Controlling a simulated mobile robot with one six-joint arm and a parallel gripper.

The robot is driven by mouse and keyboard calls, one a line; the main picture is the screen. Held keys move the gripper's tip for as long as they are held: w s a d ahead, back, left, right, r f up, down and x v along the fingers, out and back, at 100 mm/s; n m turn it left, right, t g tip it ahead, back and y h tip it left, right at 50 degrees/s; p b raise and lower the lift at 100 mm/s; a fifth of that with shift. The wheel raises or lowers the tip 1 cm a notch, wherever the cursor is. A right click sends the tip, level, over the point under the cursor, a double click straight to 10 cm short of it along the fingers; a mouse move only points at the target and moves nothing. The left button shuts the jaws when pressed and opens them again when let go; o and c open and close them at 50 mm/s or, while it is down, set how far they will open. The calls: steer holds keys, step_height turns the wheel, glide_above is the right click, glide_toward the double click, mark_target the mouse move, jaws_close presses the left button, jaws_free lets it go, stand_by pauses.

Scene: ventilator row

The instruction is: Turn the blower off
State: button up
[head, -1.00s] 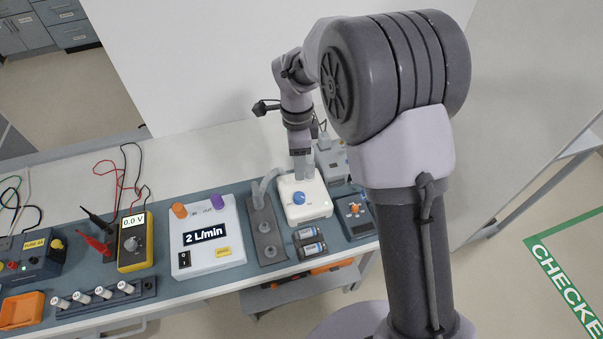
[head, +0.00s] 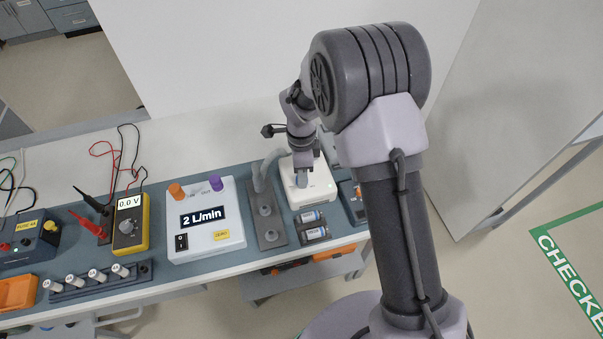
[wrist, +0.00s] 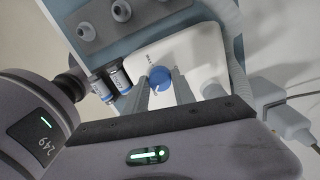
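The blower is a white box (head: 322,188) with a blue round knob (wrist: 160,79) on top. A grey hose runs from the box, seen in the wrist view. My gripper (head: 301,182) points down at the top of the box and hides the knob in the head view. In the wrist view my gripper's two grey fingers (wrist: 160,88) are apart, with the white top showing between them. The knob lies at the fingertips. I cannot tell whether the fingers touch it.
Left of the blower stand a dark plate with grey ports (head: 268,228) and a white flow meter (head: 209,244) reading 2 L/min. Two batteries (head: 313,226) lie in front of it. A dark blue device (head: 353,204) is close on the right. A yellow multimeter (head: 130,236) is further left.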

jaws_close()
